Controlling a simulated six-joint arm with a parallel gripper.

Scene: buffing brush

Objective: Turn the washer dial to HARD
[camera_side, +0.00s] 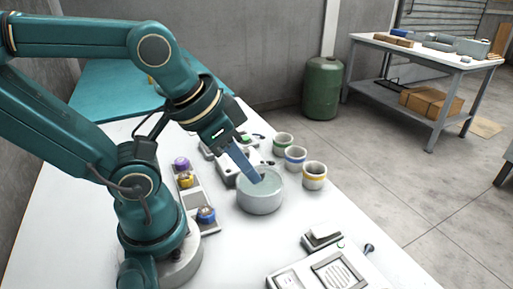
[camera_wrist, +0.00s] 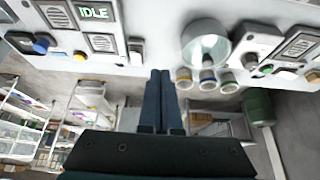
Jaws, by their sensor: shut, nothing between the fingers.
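My gripper (camera_side: 257,180) has its two blue fingers pressed together and empty, pointing down and right. In the side view its tips overlap the round grey basin (camera_side: 262,200); in the wrist view the fingertips (camera_wrist: 160,73) appear left of that basin (camera_wrist: 205,45), so the height over it is unclear. A white machine with a small green display (camera_wrist: 250,60) stands beside the basin, with a small dark knob (camera_wrist: 267,69). No HARD marking is readable, and I cannot tell which knob is the washer dial.
Three cups with green (camera_side: 283,142), blue (camera_side: 295,156) and yellow (camera_side: 314,175) bands stand behind the basin. A grey rack (camera_side: 212,221) holds purple, yellow and blue-topped items. A white machine with a grille (camera_side: 337,272) sits at the front.

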